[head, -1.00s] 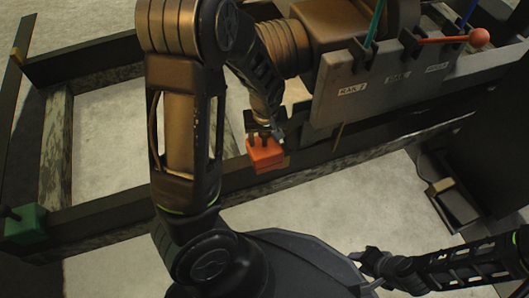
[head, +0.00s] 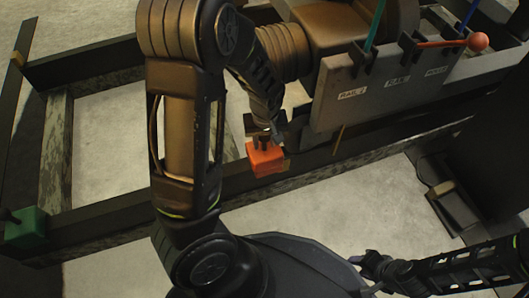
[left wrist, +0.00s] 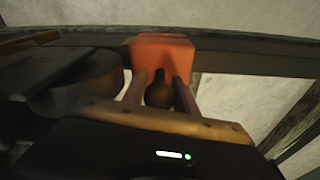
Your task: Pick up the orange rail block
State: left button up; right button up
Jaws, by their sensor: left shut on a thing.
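The orange rail block (head: 265,158) is at the dark near rail in the middle of the head view. It also shows at the top centre of the left wrist view (left wrist: 162,54). A dark rounded knob (left wrist: 158,92) stands on its near side. My left gripper (head: 264,136) is above the block, shut on its knob, with one finger on each side of it in the wrist view. I cannot tell whether the block rests on the rail or is just clear of it. My right gripper (head: 362,273) is at the lower right, away from the block, its fingers apart and empty.
A green block (head: 26,228) sits on the rail's left end. A grey panel with rail labels (head: 390,88) and coloured rods stands right of my left gripper. A red-orange ball-ended lever (head: 478,41) sticks out there. Pale floor (head: 330,210) lies open in front of the rail.

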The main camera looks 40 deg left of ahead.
pick_arm(q)
grip_shut()
jog(key=shift+w, duration=0.1)
dwell(0.8)
